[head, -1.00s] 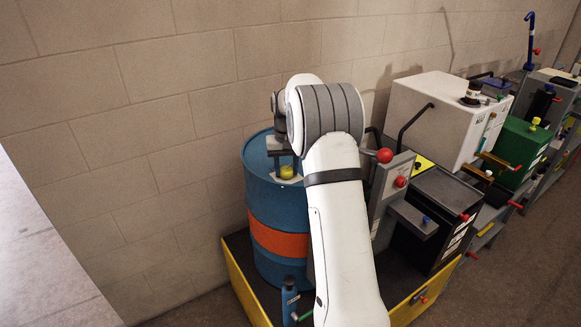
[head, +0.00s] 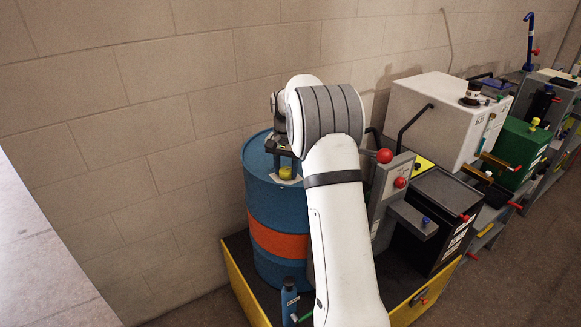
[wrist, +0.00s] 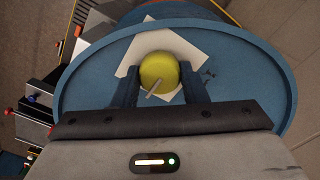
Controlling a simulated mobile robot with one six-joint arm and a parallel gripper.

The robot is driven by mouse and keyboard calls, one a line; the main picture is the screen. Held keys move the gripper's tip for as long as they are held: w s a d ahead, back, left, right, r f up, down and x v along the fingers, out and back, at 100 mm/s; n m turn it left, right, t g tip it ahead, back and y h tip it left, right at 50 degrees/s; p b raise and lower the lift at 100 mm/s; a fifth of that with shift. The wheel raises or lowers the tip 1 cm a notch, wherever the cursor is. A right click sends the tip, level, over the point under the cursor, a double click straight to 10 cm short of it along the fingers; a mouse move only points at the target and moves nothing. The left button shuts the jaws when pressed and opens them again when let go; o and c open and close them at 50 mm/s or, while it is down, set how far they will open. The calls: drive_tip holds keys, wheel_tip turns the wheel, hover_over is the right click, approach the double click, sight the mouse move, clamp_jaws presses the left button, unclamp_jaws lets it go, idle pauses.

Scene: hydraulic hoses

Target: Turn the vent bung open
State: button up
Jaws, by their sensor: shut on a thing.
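The vent bung is a round yellow knob (wrist: 158,72) with a small pale bar on it, on top of the blue drum (wrist: 88,72). In the wrist view my gripper (wrist: 159,84) has one finger on each side of the bung and is shut on it. A white label lies on the drum top around the bung. In the head view the bung (head: 285,173) shows as a small yellow spot below my gripper (head: 284,166). The drum (head: 262,203) has an orange band. My arm hides the drum's right side.
The drum stands in a yellow-edged tray (head: 243,287) against a block wall (head: 130,90). A small blue bottle (head: 289,297) stands in front. Grey machinery with a red ball lever (head: 384,156) is close on the right of my arm.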

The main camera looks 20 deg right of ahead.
sight(286, 169)
drive_tip(key=shift+w+r, duration=0.15)
drive_tip(key=o, duration=1)
wheel_tip(286, 169, up, 8)
drive_tip(key=shift+f+b, duration=0.25)
drive_tip(key=shift+b, duration=0.3)
